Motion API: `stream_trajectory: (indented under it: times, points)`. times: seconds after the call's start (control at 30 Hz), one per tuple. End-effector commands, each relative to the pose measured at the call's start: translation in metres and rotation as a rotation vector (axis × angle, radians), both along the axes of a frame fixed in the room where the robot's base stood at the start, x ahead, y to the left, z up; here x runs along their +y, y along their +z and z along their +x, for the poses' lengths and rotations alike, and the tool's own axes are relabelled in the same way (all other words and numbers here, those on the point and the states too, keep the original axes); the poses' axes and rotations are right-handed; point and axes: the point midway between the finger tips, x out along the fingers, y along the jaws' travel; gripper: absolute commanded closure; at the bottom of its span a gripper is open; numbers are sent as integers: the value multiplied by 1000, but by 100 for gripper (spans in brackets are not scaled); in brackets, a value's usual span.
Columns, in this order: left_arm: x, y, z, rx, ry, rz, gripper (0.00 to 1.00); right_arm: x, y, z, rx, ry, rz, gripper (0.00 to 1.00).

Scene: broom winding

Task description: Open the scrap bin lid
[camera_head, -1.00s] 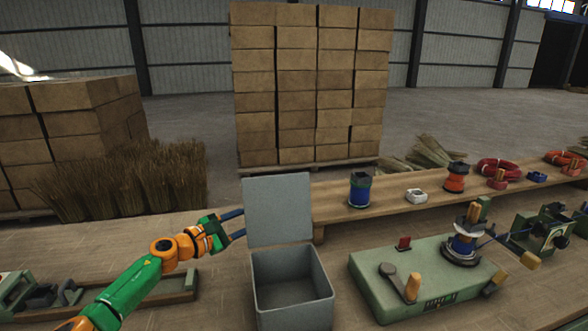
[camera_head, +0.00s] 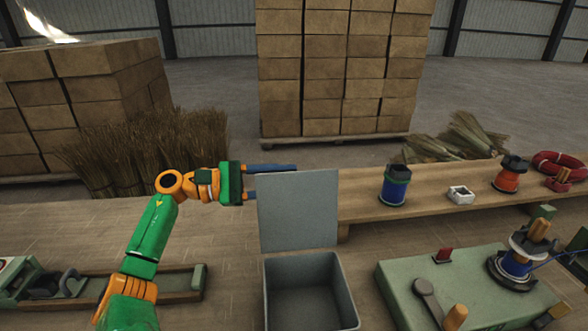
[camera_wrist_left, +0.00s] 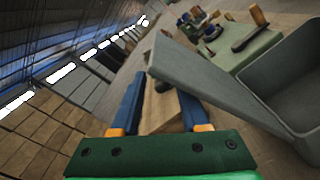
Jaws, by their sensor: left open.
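The grey scrap bin (camera_head: 308,292) stands on the table at the bottom centre of the head view, its inside showing and empty as far as I see. Its lid (camera_head: 298,212) stands upright at the bin's back edge, open. My left gripper (camera_head: 272,181) is open at the lid's upper left, with its blue fingers pointing right; one finger reaches along the lid's top edge. In the left wrist view the lid (camera_wrist_left: 205,85) is right of and close to the open fingers (camera_wrist_left: 160,90); I cannot tell if they touch. My right gripper is not in view.
A green machine (camera_head: 460,290) with a lever and a blue spool stands right of the bin. A wooden shelf (camera_head: 430,205) behind holds spools and a white box. A wooden tray (camera_head: 170,285) lies left. Box stacks and broom straw stand behind.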

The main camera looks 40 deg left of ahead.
Motion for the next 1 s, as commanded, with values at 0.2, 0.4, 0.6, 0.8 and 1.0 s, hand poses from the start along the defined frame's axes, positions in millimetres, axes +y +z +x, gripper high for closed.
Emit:
stream_trajectory:
  times: [0.2, 0.4, 0.6, 0.8, 1.0]
  points:
    - [-14, 1, 18, -1, -1, 0, 55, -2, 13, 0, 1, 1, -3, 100]
    - [-15, 0, 19, 0, 1, -1, 55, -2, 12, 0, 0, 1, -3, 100]
    - [-14, 0, 19, 0, 2, -2, 100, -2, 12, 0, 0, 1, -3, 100]
    - [-14, 2, 19, -4, 4, -2, 100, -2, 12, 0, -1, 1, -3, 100]
    - [-13, 3, 19, -7, 5, -3, 100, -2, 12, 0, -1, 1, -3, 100]
